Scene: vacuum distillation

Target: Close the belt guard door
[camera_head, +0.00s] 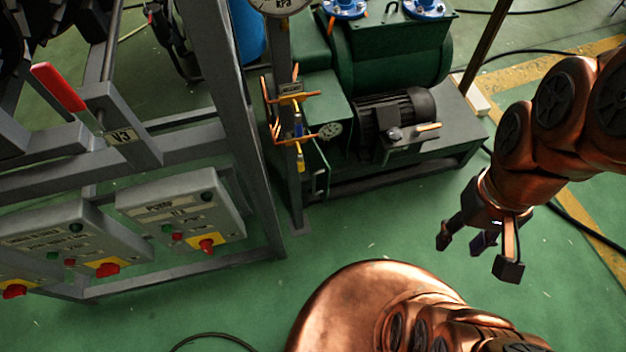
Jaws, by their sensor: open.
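A green pump unit (405,52) stands on a dark base at the top centre, with a dark ribbed motor (400,108) in front of it. A green box-like housing (318,105) is left of the motor. My gripper (477,254) is open and empty, pointing down above the green floor, right of and nearer than the plate, and apart from it.
A grey frame (235,120) with control boxes (185,215), red knobs and a red-handled lever (58,87) fills the left. Black cables lie on the floor. The green floor (350,230) before the pump is clear.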

